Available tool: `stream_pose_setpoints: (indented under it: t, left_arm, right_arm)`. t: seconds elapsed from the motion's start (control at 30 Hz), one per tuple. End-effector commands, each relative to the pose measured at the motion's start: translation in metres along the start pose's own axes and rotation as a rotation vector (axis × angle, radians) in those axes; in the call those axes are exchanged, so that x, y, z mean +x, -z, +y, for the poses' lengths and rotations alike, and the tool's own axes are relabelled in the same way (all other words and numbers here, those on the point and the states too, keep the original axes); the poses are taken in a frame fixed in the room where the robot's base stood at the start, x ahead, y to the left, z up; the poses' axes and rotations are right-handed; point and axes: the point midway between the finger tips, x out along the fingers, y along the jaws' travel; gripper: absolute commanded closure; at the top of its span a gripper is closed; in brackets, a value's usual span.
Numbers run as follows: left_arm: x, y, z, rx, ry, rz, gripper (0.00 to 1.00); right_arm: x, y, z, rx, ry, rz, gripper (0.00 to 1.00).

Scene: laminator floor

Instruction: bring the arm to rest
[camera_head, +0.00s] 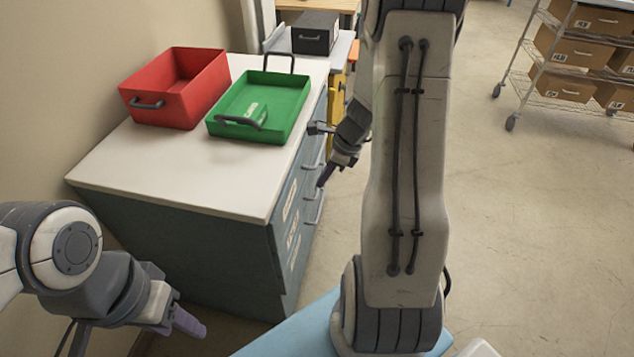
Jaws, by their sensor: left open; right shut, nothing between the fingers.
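My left gripper (184,322) is at the lower left, low in front of the cabinet, with its purple-grey fingertips pointing right and down. It is open and I see nothing in it. My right arm (405,170) rises tall through the middle of the view and bends over at the top. My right gripper (325,175) hangs beside the cabinet's drawer front, fingers pointing down and left. It is shut and empty. I cannot tell whether it touches a drawer handle.
A white-topped cabinet (165,172) with several drawers holds a red bin (160,108) and a green tray (285,112) with a flat item inside. A dark box (315,35) stands behind. A wire cart (530,72) of cardboard boxes is at the upper right. The floor (540,230) at right is clear.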

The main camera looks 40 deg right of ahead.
Motion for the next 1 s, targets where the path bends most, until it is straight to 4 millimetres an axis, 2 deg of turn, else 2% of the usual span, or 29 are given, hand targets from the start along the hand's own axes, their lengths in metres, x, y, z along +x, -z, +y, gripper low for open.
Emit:
stream_pose_setpoints:
  t: [0.27, 0.37, 0.43, 0.47, 0.57, 0.6, 0.7, 0.83, 0.9, 1.0]
  left_arm:
    - [-0.001, 0.0, 0.0, 0.0, 0.0, -0.001, 0.5]
    - [-0.003, 0.0, 0.0, 0.0, 0.0, -0.001, 0.5]
    - [-0.005, 0.0, 0.0, 0.0, 0.0, -0.001, 0.5]
    - [-0.007, 0.0, 0.001, 0.0, 0.0, -0.001, 0.5]
    - [-0.011, 0.001, 0.001, 0.0, 0.0, 0.0, 0.5]
    - [-0.013, 0.001, 0.001, 0.0, 0.0, 0.0, 0.5]
    - [-0.018, 0.001, 0.001, 0.0, 0.0, 0.0, 0.5]
    - [-0.024, 0.001, 0.002, 0.0, 0.0, 0.0, 0.5]
    - [-0.027, 0.001, 0.002, 0.0, 0.0, 0.0, 0.5]
    - [-0.031, 0.002, 0.002, 0.0, 0.0, 0.0, 0.5]
  right_arm:
    - [-0.007, 0.001, 0.0, -0.003, 0.0, 0.001, 1.0]
    - [-0.01, -0.014, 0.009, -0.087, -0.014, 0.003, 1.0]
    - [-0.014, -0.036, 0.027, -0.232, -0.04, 0.006, 1.0]
    - [-0.017, -0.049, 0.038, -0.317, -0.054, 0.007, 1.0]
    - [-0.028, -0.092, 0.087, -0.679, -0.117, 0.011, 1.0]
    - [-0.034, -0.106, 0.11, -0.841, -0.145, 0.011, 1.0]
    - [-0.049, -0.131, 0.168, -1.242, -0.216, 0.006, 1.0]
    - [-0.073, -0.143, 0.239, -1.757, -0.302, -0.009, 1.0]
    - [-0.086, -0.141, 0.272, -2.03, -0.346, -0.021, 1.0]
    - [-0.103, -0.131, 0.31, -2.386, -0.401, -0.039, 1.0]
